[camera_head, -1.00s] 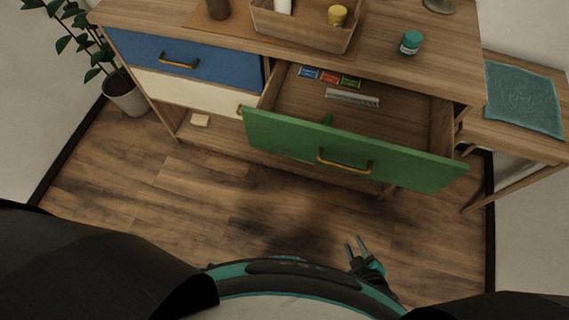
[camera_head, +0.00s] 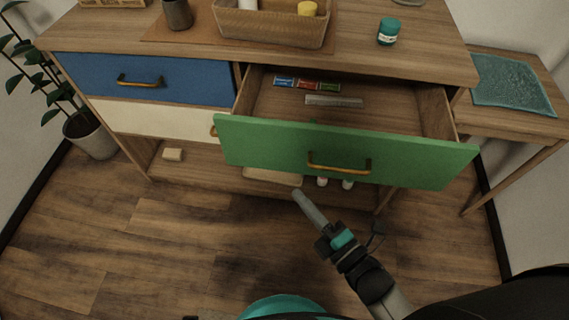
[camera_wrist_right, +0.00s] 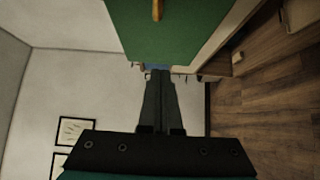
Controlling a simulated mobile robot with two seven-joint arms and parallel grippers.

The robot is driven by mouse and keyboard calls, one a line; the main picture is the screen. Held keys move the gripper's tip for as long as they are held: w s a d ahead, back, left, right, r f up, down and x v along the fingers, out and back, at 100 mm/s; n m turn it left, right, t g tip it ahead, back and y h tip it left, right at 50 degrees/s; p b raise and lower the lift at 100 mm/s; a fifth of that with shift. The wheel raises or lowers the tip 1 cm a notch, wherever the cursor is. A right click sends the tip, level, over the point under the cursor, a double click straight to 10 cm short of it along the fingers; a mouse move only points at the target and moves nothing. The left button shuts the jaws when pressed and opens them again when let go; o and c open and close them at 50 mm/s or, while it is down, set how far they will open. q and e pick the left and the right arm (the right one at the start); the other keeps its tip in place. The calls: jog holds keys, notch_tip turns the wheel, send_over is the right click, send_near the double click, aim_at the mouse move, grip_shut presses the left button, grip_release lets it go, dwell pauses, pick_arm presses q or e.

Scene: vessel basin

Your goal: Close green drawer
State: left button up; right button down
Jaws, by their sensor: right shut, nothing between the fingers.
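The green drawer (camera_head: 345,152) of the wooden cabinet stands pulled out, with a brass handle (camera_head: 339,163) on its front. Inside lie small coloured packets (camera_head: 306,84) and a grey ruler-like strip (camera_head: 334,101). My right gripper (camera_head: 299,194) is shut and empty, below and in front of the drawer front, apart from it in the head view. In the right wrist view the shut fingers (camera_wrist_right: 158,77) point toward the green front (camera_wrist_right: 165,38), with a bit of the handle at the top edge. My left gripper is not in view.
A blue drawer (camera_head: 145,80) and a cream drawer (camera_head: 150,119) sit closed at left. The cabinet top holds a wooden tray (camera_head: 270,28), a dark cup (camera_head: 177,14) and a teal jar (camera_head: 388,32). A side table (camera_head: 540,75) is at right, a plant pot (camera_head: 91,136) at left.

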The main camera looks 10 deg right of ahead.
aim_at(276, 151)
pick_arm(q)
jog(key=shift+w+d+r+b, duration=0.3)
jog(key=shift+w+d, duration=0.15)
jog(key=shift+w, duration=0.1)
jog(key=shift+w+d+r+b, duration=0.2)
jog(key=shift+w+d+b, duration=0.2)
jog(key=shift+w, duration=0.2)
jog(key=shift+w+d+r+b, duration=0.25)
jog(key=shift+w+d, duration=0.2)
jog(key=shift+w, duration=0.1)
pick_arm(e)
jog(key=shift+w+a, duration=0.3)
jog(key=shift+w, duration=1.35)
jog(key=shift+w+a, duration=0.3)
jog(key=shift+w, duration=1.3)
jog(key=shift+w+a, duration=0.3)
jog(key=shift+w, duration=1.35)
